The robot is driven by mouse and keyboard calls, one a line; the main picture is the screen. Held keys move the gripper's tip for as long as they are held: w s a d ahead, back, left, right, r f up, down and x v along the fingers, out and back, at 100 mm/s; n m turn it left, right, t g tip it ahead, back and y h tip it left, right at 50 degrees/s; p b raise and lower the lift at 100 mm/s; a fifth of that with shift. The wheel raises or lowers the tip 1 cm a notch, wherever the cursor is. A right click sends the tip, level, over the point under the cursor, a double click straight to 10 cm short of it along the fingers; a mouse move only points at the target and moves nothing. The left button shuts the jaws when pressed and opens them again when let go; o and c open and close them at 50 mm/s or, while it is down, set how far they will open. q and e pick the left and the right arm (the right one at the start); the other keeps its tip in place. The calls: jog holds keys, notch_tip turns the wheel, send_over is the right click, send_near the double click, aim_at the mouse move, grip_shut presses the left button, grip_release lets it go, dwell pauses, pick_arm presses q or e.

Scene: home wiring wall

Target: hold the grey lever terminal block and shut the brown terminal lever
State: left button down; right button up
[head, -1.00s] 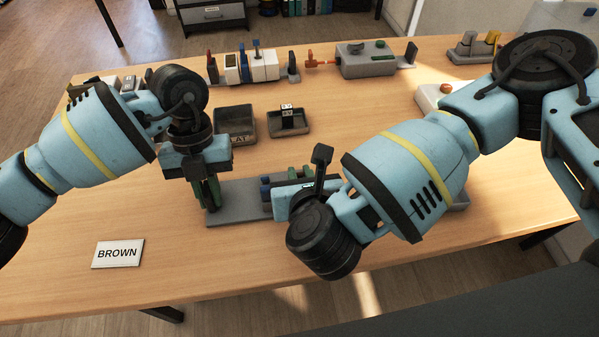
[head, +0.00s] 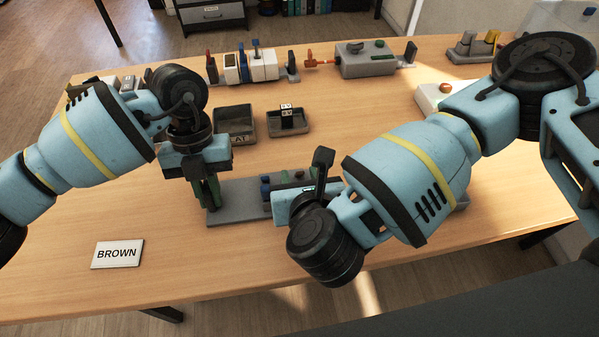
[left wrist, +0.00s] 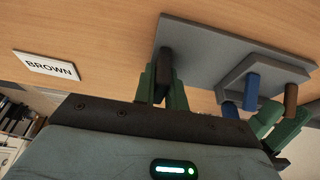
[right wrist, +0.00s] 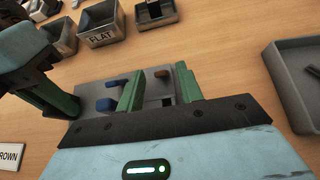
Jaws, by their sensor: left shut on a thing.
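The grey lever terminal block (left wrist: 235,76) sits on a grey base plate (head: 236,213), with two blue levers (right wrist: 107,104) and a brown lever (right wrist: 162,74). The brown lever also shows in the left wrist view (left wrist: 290,98), where it appears to stick up from the block. My left gripper (left wrist: 164,80) is shut on the dark upright post (left wrist: 166,62) at the plate's left end. My right gripper (right wrist: 160,71) is open over the block, its green fingers apart on either side of the brown lever. In the head view, my right wrist hides part of the block.
A white card reading BROWN (head: 118,254) lies at the front left. Two dark trays (head: 236,122) (head: 289,122) stand behind the plate, and a grey tray (right wrist: 290,95) lies to the right in the right wrist view. Other wiring devices (head: 260,68) line the back.

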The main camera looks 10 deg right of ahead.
jog(key=v, duration=1)
jog(key=shift+s+r, duration=0.2)
jog(key=shift+s, duration=0.15)
dwell(0.4)
pick_arm(q)
jog(key=c, duration=1.4)
grip_release()
jog(key=shift+o, duration=0.2)
jog(key=v, duration=1.2)
jog(key=shift+s, duration=0.1)
pick_arm(e)
jog(key=shift+s, duration=0.1)
